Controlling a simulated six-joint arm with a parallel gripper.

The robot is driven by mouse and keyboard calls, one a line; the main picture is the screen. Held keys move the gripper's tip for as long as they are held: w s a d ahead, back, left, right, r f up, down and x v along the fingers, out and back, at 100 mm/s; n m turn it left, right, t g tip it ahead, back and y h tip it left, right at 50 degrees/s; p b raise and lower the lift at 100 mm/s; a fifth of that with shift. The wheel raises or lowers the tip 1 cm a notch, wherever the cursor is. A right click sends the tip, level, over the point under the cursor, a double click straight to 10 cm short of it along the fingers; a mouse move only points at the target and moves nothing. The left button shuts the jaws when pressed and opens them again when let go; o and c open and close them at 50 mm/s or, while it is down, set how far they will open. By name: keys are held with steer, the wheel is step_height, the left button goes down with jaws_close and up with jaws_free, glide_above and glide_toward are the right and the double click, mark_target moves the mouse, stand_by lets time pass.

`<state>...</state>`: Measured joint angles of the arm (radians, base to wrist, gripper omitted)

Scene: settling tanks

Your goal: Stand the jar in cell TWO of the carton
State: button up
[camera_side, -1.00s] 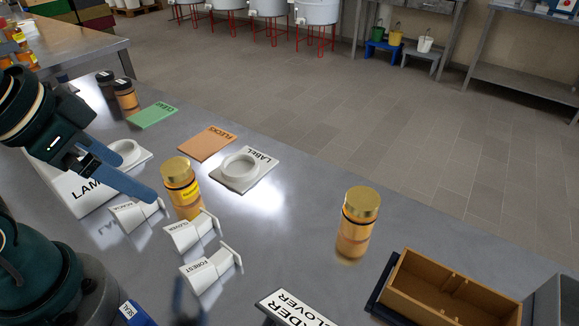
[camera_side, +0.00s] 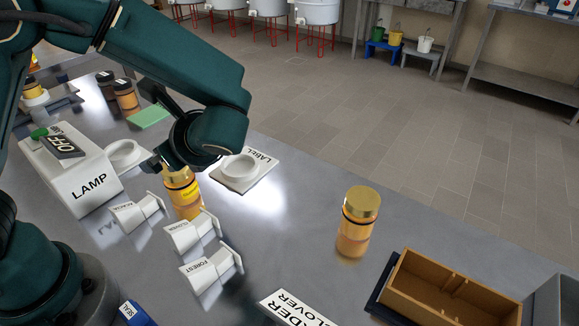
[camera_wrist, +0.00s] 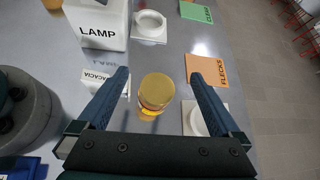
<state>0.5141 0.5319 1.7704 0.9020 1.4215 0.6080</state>
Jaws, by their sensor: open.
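A gold-lidded amber jar with a yellow label (camera_side: 186,194) stands upright beside the white tag stands. It also shows in the wrist view as a gold-lidded jar (camera_wrist: 156,92). A second gold-lidded amber jar (camera_side: 356,222) stands upright further right. I cannot tell which one the task means. The brown carton (camera_side: 427,295) at lower right has inner dividers; I see no cell numbers. My gripper (camera_wrist: 159,75) is open above the labelled jar, whose lid shows between its fingers in the wrist view. In the side view my arm hides part of the lid.
White stands marked ACACIA (camera_side: 137,211), CLOVER (camera_side: 192,232) and FOREST (camera_side: 211,270) are close to the labelled jar. The LAMP box (camera_side: 80,180) is left, the LABEL plate (camera_side: 243,172) behind. An order sign (camera_side: 296,308) lies near the carton. Bench between the jars is clear.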

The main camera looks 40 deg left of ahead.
mark_target(181, 182)
steer(key=f, duration=0.1)
steer(key=d+f+m, duration=0.1)
steer(key=d+f+m+y, duration=0.1)
steer(key=f, duration=0.1)
steer(key=shift+t, duration=0.4)
steer(key=shift+x, duration=2.35)
jaws_close()
steer(key=shift+r, duration=0.1)
